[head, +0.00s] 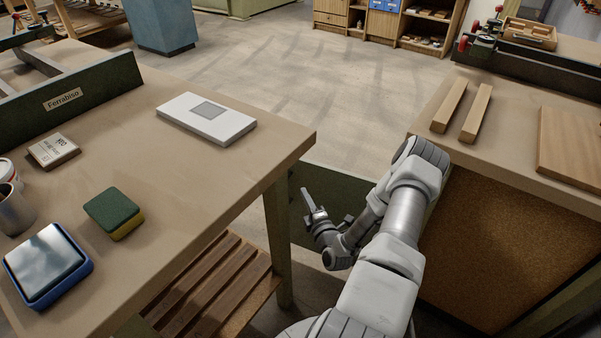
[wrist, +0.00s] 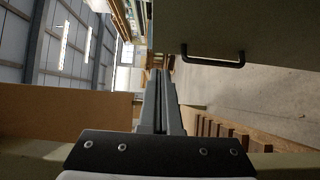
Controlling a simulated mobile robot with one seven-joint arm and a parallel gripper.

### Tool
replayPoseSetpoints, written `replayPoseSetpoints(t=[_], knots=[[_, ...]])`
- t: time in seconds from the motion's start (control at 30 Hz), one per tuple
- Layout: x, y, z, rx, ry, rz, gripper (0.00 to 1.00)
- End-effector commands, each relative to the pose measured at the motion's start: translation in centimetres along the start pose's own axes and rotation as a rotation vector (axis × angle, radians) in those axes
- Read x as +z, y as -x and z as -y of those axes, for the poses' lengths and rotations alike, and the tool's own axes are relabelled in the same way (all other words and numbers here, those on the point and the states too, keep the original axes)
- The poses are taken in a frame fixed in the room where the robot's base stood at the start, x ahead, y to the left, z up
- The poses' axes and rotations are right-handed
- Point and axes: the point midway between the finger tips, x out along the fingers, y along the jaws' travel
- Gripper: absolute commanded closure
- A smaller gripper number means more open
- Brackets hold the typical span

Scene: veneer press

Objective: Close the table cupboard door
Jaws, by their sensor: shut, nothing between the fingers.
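The cupboard door is a dark green panel (head: 325,180) standing open in the gap between the two work tables in the head view. It also fills the upper right of the wrist view (wrist: 275,35), where its black bar handle (wrist: 212,62) shows. My gripper (head: 306,194) is in front of the door in the head view, below tabletop height. Its fingers are together and empty in the wrist view (wrist: 157,78), pointing beside the door, apart from the handle. I cannot tell whether they touch the panel. The door's hinge and the cupboard inside are hidden.
The left table (head: 250,150) carries a white device (head: 207,118), a sponge (head: 113,213) and a blue-rimmed pad (head: 47,264). A slatted shelf (head: 215,285) is below it. The right bench (head: 500,140) bears wooden strips and is close to my arm. Open floor (head: 320,90) lies beyond.

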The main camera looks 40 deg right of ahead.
Motion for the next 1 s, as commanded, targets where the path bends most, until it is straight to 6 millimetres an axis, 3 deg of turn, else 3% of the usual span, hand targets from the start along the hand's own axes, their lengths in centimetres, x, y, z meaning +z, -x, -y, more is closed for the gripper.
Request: replayPoseSetpoints(t=[0.4, 0.67, 1.0], knots=[[0.5, -8.6, 0.3, 0.002, 0.001, 0.004, 1.0], [2.6, -10.6, 0.1, 0.0, 0.0, 0.0, 1.0], [2.8, -10.8, 0.0, -0.002, -0.001, -0.001, 1.0]])
